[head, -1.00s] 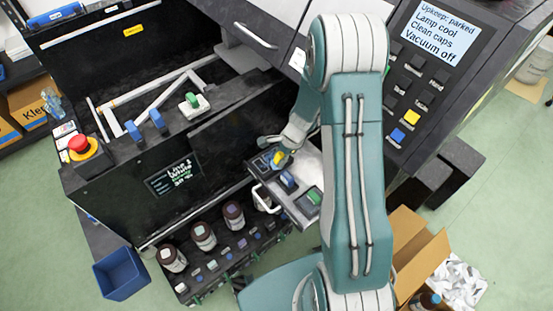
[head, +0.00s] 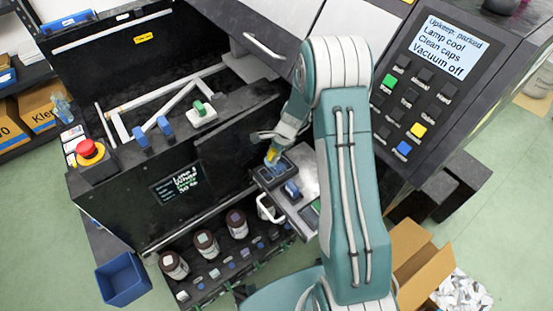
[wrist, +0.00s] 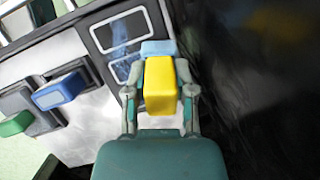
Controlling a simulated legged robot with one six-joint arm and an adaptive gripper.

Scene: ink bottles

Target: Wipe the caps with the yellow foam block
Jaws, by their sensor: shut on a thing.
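My gripper (wrist: 161,105) is shut on the yellow foam block (wrist: 160,80). A light blue piece (wrist: 160,48) shows at the block's far end; whether it is part of the block is unclear. Beyond it lies a black pad holder (wrist: 100,30) with two white-outlined rounded caps (wrist: 122,31). The nearer cap (wrist: 122,70) is partly hidden by the block and finger. Bluish smears show on the dark cap faces. I cannot tell if the block touches them. In the head view my gripper (head: 273,160) is over the pulled-out metal drawer, at its far-left end.
A blue-handled block (wrist: 60,89) and a green-handled block (wrist: 15,123) stand on the metal drawer beside the pad holder. Dark machine walls close in behind and to the right. Brown-capped bottles (head: 205,243) stand in a rack below. A blue bin (head: 123,278) is at the lower left.

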